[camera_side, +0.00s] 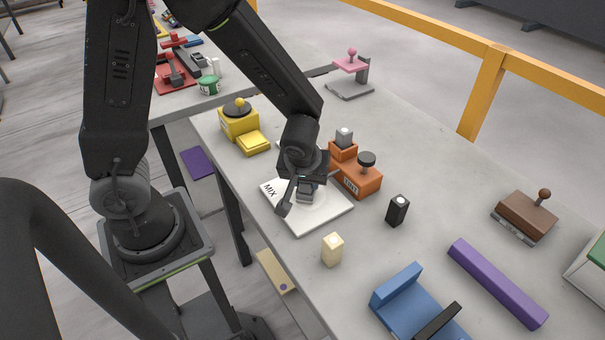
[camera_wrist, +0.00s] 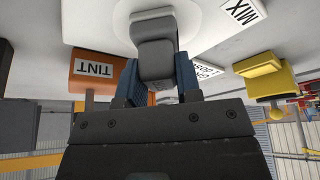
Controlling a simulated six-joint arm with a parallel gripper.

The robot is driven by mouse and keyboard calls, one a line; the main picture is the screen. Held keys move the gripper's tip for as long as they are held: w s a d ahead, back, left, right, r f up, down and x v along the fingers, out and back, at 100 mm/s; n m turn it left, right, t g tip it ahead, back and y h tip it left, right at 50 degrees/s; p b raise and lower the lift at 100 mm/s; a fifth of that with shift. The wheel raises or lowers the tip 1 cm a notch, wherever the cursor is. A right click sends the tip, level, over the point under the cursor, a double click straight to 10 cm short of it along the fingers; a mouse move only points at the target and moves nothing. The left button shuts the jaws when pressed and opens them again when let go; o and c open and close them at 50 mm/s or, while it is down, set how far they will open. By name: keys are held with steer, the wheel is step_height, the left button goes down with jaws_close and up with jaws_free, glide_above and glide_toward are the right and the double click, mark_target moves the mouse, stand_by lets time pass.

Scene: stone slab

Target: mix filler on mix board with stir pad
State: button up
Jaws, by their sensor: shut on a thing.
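The mix board (camera_side: 329,214) is a white square plate marked MIX on the slab; it also shows at the top of the wrist view (camera_wrist: 215,42). A pale round patch of filler (camera_side: 314,209) lies on its middle, and shows in the wrist view (camera_wrist: 117,28) around the pad's foot. My gripper (camera_side: 303,192) is over the board, shut on the grey stir pad (camera_wrist: 155,58). In the wrist view (camera_wrist: 157,85) its blue-grey fingers stand on both sides of the pad. The pad's lower end is at the patch; exact contact is hard to tell.
An orange TINT box (camera_side: 360,182) stands close behind the board. A yellow dispenser (camera_side: 238,120) is at the back left. A black block (camera_side: 397,210) and a cream block (camera_side: 332,249) stand near the board. A blue holder (camera_side: 405,300) and purple bar (camera_side: 497,283) lie at front right.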

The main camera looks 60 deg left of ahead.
steer(key=shift+w+d+f, duration=0.1)
steer(key=shift+d, duration=0.7)
steer(key=shift+w+d+f, duration=0.1)
steer(key=shift+d, duration=0.7)
steer(key=shift+a+r, duration=0.1)
steer(key=shift+a, duration=1.7)
steer(key=shift+a+r, duration=0.2)
steer(key=shift+a, duration=1.55)
steer(key=shift+w+d+f, duration=0.1)
steer(key=shift+w+d, duration=0.1)
steer(key=shift+d, duration=0.75)
steer(key=shift+w+d+f, duration=0.1)
steer(key=shift+w+d, duration=0.1)
steer(key=shift+d, duration=0.75)
steer(key=shift+w+d+r, duration=0.1)
steer(key=shift+w+d, duration=0.1)
steer(key=shift+d, duration=0.6)
steer(key=shift+w+d+r, duration=0.1)
steer(key=shift+w+d, duration=0.05)
steer(key=shift+d, duration=0.65)
steer(key=shift+a+f, duration=0.2)
steer(key=shift+a, duration=1.4)
steer(key=shift+s+a, duration=0.1)
steer(key=shift+a, duration=0.45)
jaws_close()
steer(key=shift+a, duration=1.4)
